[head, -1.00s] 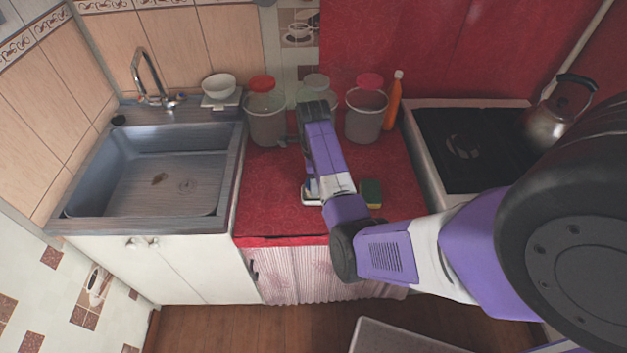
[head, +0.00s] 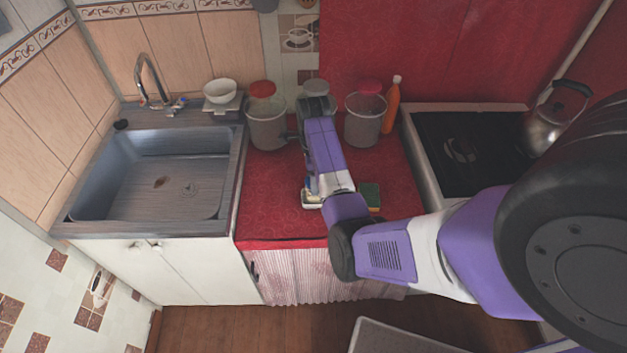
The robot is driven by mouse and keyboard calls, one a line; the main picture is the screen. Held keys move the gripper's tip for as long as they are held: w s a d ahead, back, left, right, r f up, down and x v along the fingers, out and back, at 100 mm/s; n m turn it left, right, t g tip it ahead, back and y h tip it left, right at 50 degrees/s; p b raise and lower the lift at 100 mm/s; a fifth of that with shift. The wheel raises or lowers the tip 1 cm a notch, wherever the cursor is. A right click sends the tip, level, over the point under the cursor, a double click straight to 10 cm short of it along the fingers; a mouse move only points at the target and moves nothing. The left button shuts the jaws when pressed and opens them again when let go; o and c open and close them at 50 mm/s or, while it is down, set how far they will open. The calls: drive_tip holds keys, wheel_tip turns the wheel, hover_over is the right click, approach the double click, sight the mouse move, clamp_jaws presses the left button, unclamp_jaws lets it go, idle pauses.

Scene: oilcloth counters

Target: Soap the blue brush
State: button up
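A small white object with a bit of blue on it (head: 311,197) lies on the red counter, partly hidden behind my arm; I cannot tell whether it is the blue brush. An orange bottle with a pale cap (head: 392,106) stands upright at the back right of the counter; its label is not readable. My gripper (head: 316,106) is over the back of the counter, between two lidded jars. Its fingers are dark and mostly hidden, so I cannot tell if they are open or hold anything.
Jars with red lids (head: 267,122) (head: 366,118) stand on either side of my gripper, with a paler-lidded one behind it. A green and yellow sponge (head: 370,195) lies right of my arm. The sink (head: 165,185) is left, the stove (head: 470,150) and kettle (head: 556,120) right.

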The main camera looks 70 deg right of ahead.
drive_tip(key=shift+r, duration=1.9)
